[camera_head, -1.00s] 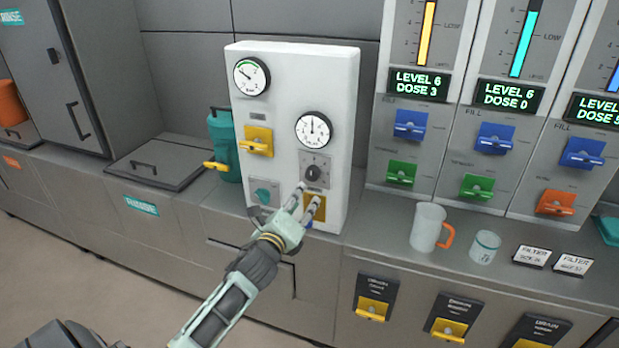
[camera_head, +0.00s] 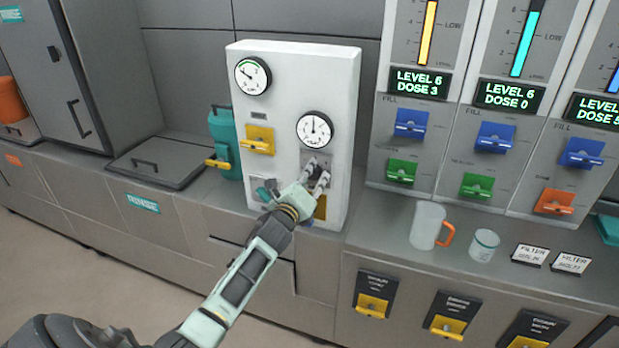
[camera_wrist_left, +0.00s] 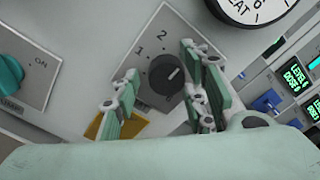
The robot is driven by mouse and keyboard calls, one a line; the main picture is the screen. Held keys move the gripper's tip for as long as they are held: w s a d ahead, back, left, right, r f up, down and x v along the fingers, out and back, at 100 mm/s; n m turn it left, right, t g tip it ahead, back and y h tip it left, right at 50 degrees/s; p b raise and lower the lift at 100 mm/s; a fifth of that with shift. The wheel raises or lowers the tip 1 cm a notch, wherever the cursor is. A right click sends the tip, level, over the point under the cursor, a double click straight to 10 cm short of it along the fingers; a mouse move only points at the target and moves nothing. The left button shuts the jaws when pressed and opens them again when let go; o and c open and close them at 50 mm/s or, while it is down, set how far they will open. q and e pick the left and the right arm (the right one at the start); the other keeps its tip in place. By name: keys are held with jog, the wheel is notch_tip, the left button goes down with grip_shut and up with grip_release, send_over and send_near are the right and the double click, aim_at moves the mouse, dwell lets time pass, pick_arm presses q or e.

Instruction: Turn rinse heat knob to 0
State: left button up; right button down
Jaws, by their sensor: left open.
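The rinse heat knob (camera_wrist_left: 166,75) is a dark round dial on a grey plate (camera_head: 318,157) on the white control box. In the left wrist view its pale pointer mark sits on its upper right side. The digits 1 and 2 show at its left and top; any 0 is not legible. My left gripper (camera_head: 317,172) is open at the plate. In the left wrist view its fingers (camera_wrist_left: 161,92) stand on either side of the knob, with a gap visible. My right gripper is not in view.
Two round gauges (camera_head: 314,129) (camera_head: 252,75), a yellow lever (camera_head: 259,140) and a teal switch (camera_wrist_left: 8,75) are on the same box. A yellow part (camera_head: 320,207) lies just below the knob. A mug (camera_head: 427,225) and a cup (camera_head: 484,245) stand on the counter to the right.

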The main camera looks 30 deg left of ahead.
pick_arm(q)
jog(key=shift+c, duration=0.5)
jog(key=shift+f, duration=0.1)
jog(key=c, duration=0.9)
grip_shut()
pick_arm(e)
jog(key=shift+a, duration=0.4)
pick_arm(q)
jog(key=shift+n, duration=0.3)
